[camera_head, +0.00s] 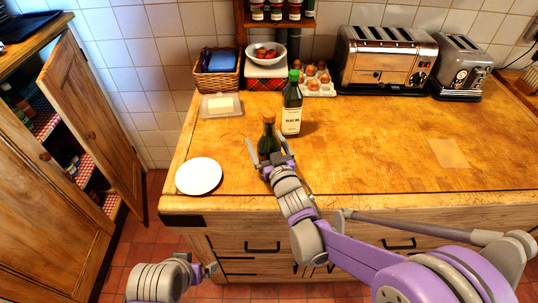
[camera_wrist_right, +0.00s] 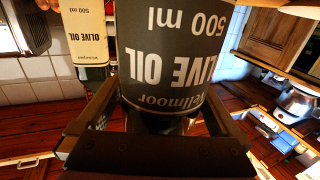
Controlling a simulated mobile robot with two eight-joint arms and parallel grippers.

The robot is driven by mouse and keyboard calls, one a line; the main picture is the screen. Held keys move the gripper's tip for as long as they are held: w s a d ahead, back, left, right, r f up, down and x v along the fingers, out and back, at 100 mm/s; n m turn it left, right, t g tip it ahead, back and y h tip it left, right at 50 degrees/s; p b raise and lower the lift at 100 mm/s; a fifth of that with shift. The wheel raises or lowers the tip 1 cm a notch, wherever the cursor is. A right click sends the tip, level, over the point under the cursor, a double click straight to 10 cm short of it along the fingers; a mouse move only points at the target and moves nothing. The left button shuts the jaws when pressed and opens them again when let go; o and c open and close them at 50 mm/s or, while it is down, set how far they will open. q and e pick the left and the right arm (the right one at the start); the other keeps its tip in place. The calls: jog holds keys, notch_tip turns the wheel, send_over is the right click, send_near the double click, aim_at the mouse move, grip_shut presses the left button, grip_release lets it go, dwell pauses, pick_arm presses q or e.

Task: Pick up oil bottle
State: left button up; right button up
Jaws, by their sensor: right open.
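A dark oil bottle with an orange-brown cap (camera_head: 268,136) stands upright on the wooden worktop. In the right wrist view its dark "olive oil" label (camera_wrist_right: 180,62) fills the middle, upside down. My right gripper (camera_head: 267,152) is open, with its fingers on either side of this bottle's lower part; I cannot tell whether they touch it. A taller green-capped oil bottle with a cream label (camera_head: 291,108) stands just behind and right; it also shows in the right wrist view (camera_wrist_right: 84,32). My left gripper (camera_head: 207,270) is low at the left, in front of the counter.
A white plate (camera_head: 199,176) lies front left on the worktop (camera_head: 375,150). A butter dish (camera_head: 221,106), basket (camera_head: 217,80), bowl (camera_head: 266,56), egg tray (camera_head: 317,87) and toasters (camera_head: 385,62) stand behind. A cupboard door (camera_head: 92,125) hangs open at left. The worktop's right side is mostly clear.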

jog(key=shift+s, duration=0.1)
jog(key=shift+c, duration=1)
grip_shut()
jog(key=shift+r, duration=0.15)
